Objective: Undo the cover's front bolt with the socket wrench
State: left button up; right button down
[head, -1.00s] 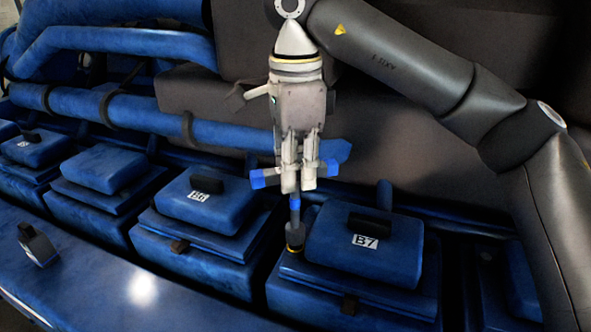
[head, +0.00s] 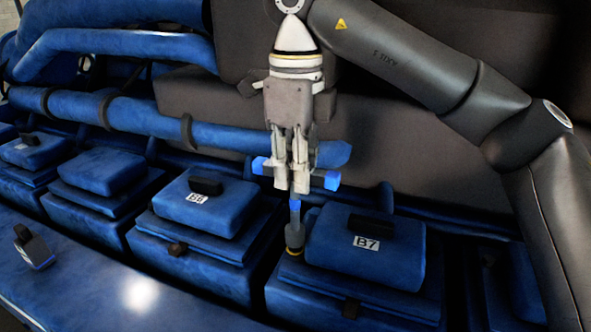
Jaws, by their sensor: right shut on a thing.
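My right gripper (head: 301,185) is shut on the socket wrench (head: 295,212), a T-shaped tool with blue handle ends. The wrench hangs upright with its grey socket pointing down. The socket sits at a yellow ring on the left edge of the blue cover (head: 370,255) labelled B7. The bolt head is hidden under the socket, and I cannot tell how far the socket encloses it. A black handle block is on top of the cover. My left gripper is not in view.
The cover labelled B8 (head: 205,205) and more blue covers stand in a row to the left. A blue pipe (head: 150,122) runs behind them. A small dark block (head: 34,248) sits on the blue ledge at front left. My right arm spans the upper right.

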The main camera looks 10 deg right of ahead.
jog(key=shift+f, duration=0.1)
dwell(0.3)
jog(key=shift+f+b, duration=0.6)
jog(key=shift+f, duration=0.05)
jog(key=shift+r, duration=0.1)
jog(key=c, duration=1.9)
grip_release()
grip_shut()
